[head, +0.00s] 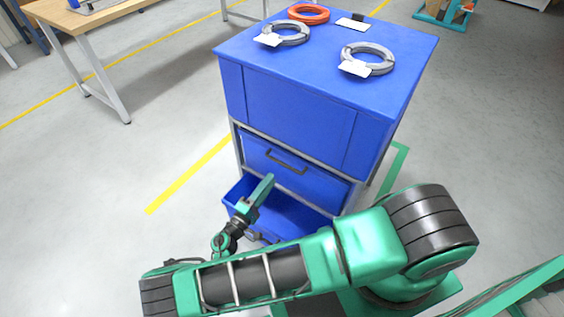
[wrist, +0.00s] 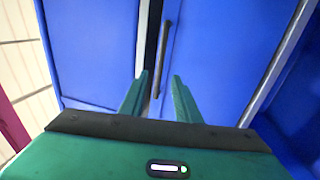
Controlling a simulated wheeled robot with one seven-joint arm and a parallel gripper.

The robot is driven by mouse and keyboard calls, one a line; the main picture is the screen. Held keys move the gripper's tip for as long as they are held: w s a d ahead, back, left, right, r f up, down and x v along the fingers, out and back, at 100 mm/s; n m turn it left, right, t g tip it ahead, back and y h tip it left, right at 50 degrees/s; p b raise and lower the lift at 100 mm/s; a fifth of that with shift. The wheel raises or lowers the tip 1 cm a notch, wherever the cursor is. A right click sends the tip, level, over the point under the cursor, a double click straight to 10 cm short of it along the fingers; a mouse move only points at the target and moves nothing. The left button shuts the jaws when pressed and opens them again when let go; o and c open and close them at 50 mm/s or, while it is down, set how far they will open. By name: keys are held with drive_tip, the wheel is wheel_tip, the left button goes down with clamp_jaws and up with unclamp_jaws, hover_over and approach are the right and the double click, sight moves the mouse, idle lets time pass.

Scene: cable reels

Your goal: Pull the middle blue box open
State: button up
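The middle blue box (head: 318,184) is shut in the cabinet's frame, with a dark bar handle (head: 287,163) on its front. In the wrist view the middle blue box (wrist: 215,55) appears turned on its side, and its handle (wrist: 165,55) runs between and beyond my fingertips. My gripper (head: 268,180) is just in front of the box, below the handle in the head view. In the wrist view my gripper (wrist: 160,78) is open, one finger on each side of the handle's line. I cannot tell whether the fingers touch the handle.
The lower blue box (head: 235,192) stands pulled out below my gripper. The big upper blue section (head: 300,112) is closed, with grey cable coils (head: 368,60) and an orange coil (head: 308,13) on top. A wooden table (head: 90,15) stands at the upper left. The floor at left is clear.

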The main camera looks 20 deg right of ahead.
sight(283, 163)
drive_tip(key=x, duration=0.9)
drive_tip(key=shift+d, duration=0.3)
clamp_jaws()
